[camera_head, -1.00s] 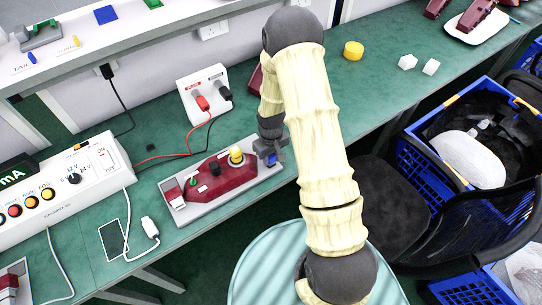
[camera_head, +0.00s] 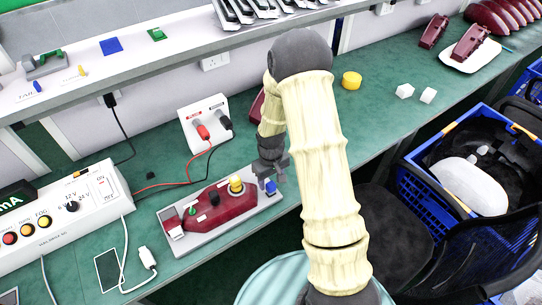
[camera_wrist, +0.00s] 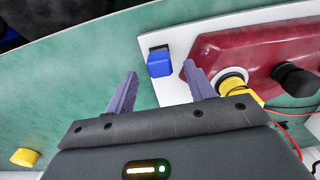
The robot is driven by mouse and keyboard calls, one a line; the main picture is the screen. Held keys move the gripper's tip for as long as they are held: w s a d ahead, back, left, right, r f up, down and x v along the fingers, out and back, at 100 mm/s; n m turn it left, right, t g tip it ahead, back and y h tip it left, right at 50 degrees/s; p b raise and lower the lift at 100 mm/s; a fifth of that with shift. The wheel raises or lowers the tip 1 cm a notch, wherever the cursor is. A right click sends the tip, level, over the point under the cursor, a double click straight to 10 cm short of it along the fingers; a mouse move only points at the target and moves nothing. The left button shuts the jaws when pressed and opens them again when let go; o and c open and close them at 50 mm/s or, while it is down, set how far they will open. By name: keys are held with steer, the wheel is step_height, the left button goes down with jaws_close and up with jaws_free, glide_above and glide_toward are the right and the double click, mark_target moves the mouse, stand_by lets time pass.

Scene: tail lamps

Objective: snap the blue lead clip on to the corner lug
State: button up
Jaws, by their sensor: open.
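The blue lead clip (camera_head: 270,187) sits at the right-end corner of the pale plate (camera_head: 222,225) under the dark red tail lamp. In the wrist view the blue clip (camera_wrist: 160,64) is at the plate's corner, against a small dark part that looks like the corner lug (camera_wrist: 159,47). How fully it is seated cannot be told. My gripper (camera_head: 271,170) is just above the clip in the head view. In the wrist view my gripper (camera_wrist: 160,75) is open, its two fingers apart and empty. The clip is beyond the gap between the fingertips, clear of them.
The lamp (camera_head: 222,206) carries a yellow cap (camera_head: 236,184), a black cap (camera_head: 213,198) and a green piece (camera_head: 192,210). A socket box (camera_head: 204,122) with red and black plugs stands behind. The green bench is clear right of the lamp around a yellow block (camera_head: 351,80).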

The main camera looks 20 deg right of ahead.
step_height(320, 180, up, 13)
steer(key=shift+r+b, duration=0.15)
steer(key=shift+b, duration=0.15)
stand_by(0.5)
steer(key=s+r+m+t, duration=0.1)
steer(key=s+r, duration=0.2)
steer(key=s, duration=0.4)
steer(key=s+r+m+t, duration=0.1)
steer(key=s+r+m, duration=0.1)
steer(key=s, duration=0.5)
steer(key=shift+s+r+m+t, duration=0.25)
steer(key=shift+r+m+t, duration=0.05)
steer(key=shift+r, duration=0.1)
steer(key=c, duration=0.3)
steer(key=shift+w+a, duration=0.1)
steer(key=shift+c, duration=0.4)
